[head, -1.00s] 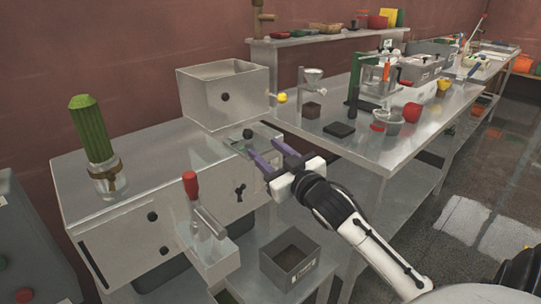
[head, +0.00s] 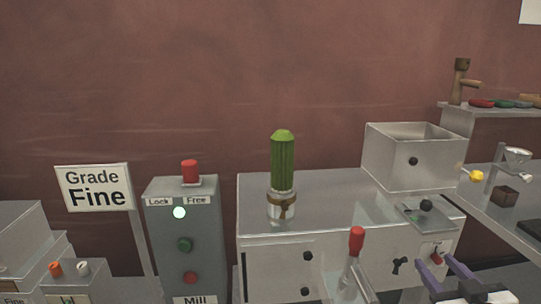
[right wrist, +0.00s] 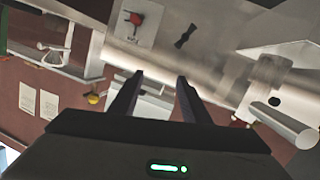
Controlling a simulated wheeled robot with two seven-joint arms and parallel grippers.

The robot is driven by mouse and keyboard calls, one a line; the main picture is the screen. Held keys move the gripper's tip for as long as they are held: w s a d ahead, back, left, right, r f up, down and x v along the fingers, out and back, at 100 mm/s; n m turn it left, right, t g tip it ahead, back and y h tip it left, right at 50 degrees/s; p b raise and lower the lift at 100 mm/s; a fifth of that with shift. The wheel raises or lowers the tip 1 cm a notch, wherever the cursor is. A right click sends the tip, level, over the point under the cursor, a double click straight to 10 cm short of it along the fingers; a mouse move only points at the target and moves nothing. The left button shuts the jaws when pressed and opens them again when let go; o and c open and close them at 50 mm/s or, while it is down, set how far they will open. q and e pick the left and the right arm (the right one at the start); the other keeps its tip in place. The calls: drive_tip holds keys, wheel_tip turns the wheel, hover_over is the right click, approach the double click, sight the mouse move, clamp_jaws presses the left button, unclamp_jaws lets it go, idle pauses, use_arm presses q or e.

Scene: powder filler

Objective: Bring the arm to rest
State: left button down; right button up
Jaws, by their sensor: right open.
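My right gripper (head: 447,276) shows at the lower right of the head view, in front of the steel mill machine (head: 335,215). Its two dark purple fingers are apart with nothing between them. In the right wrist view the same open fingers (right wrist: 155,95) point at the machine's steel front, with a small red switch (right wrist: 134,18) and a black knob (right wrist: 186,36) beyond. Most of my right arm is cut off by the frame. My left gripper does not show.
A red-handled lever (head: 356,240) stands at the machine's front, left of the gripper. A grey control box (head: 185,225) with a lit lamp and a "Grade Fine" sign (head: 95,190) are at the left. A steel side table (head: 505,215) is at the right.

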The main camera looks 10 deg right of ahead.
drive_tip(key=s+a+f+g+y, duration=0.1)
drive_tip(key=s+a+f+g, duration=0.5)
drive_tip(key=s+a+f, duration=0.45)
drive_tip(key=s+a+f+n+g+y, duration=0.1)
drive_tip(key=s+a+f+g, duration=0.3)
drive_tip(key=s, duration=0.4)
drive_tip(key=s+a+f+n+g+y, duration=0.1)
drive_tip(key=s+a+f+g+y, duration=0.1)
drive_tip(key=s+a+f, duration=0.45)
wheel_tip(320, 180, down, 11)
drive_tip(key=w+a+t+y, duration=0.1)
drive_tip(key=w+a+t, duration=0.1)
drive_tip(key=t, duration=0.3)
drive_tip(key=shift+w+a+r+y, duration=0.15)
drive_tip(key=shift+w+a+y, duration=0.05)
drive_tip(key=shift+y, duration=0.1)
